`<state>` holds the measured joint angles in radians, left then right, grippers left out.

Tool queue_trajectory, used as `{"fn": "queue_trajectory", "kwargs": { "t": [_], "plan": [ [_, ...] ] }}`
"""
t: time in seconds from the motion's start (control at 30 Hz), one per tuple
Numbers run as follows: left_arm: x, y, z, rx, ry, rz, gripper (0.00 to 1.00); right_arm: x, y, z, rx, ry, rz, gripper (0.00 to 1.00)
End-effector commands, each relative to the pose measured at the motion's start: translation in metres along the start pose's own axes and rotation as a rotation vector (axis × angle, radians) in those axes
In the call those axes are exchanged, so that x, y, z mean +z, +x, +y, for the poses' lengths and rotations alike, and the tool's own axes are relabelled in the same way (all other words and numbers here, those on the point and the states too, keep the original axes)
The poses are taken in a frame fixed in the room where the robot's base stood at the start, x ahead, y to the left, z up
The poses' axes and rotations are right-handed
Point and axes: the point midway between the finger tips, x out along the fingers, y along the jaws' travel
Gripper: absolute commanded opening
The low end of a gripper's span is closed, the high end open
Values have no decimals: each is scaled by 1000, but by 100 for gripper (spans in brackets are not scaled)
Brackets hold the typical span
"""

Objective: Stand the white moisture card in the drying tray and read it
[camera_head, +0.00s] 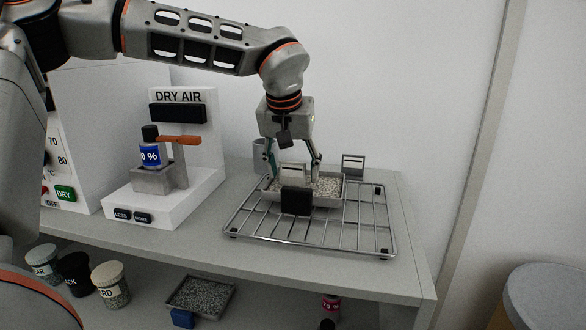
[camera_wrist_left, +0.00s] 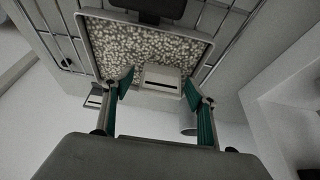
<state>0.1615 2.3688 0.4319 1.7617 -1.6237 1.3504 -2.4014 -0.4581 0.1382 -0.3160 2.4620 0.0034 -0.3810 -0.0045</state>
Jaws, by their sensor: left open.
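The white moisture card (camera_head: 293,171), with a dark slot across it, is at the pellet-filled drying tray (camera_head: 328,201) and looks roughly upright. In the left wrist view the card (camera_wrist_left: 161,78) sits against the pellets in the tray (camera_wrist_left: 213,50), between my fingertips. Its lower edge is hard to make out. My left gripper (camera_head: 294,172) points down over the tray, open, with one finger on each side of the card. The fingers (camera_wrist_left: 158,84) appear apart from it in the wrist view. My right gripper is not in view.
The tray rests on a wire rack (camera_head: 374,236), its black handle (camera_head: 296,201) toward me. A small grey framed plate (camera_head: 352,164) and a grey cup (camera_head: 259,155) stand behind. The DRY AIR stand (camera_head: 205,141) is at left. Tubs (camera_head: 109,285) and another pellet tray (camera_head: 201,296) are below.

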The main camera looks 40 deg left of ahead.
Motion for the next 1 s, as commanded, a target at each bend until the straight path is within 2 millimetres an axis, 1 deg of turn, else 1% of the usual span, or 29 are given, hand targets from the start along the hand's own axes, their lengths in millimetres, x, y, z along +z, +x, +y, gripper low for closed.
{"fn": "queue_trajectory", "kwargs": {
  "t": [0.07, 0.17, 0.27, 0.37, 0.5, 0.6, 0.7, 0.83, 1.0],
  "plan": [
    [-1, -2, 0, 0, 0, 1, 58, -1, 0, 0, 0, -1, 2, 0],
    [-2, -11, 0, 1, -1, 3, 58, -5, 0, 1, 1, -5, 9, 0],
    [-3, -30, 0, 2, 0, 9, 58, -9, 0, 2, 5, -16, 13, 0],
    [-4, -52, -1, 4, -2, 12, 58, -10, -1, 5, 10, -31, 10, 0],
    [-4, -82, -1, 4, -3, 12, 58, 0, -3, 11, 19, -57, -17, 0],
    [-4, -99, -1, 3, -1, 10, 58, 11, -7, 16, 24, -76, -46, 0],
    [-2, -112, -1, 2, -2, 6, 58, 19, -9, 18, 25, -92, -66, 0],
    [-2, -121, 0, 1, 0, 4, 58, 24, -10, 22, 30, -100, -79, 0],
    [-1, -124, 0, 0, 0, -1, 58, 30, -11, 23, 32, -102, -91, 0]
  ]
}}
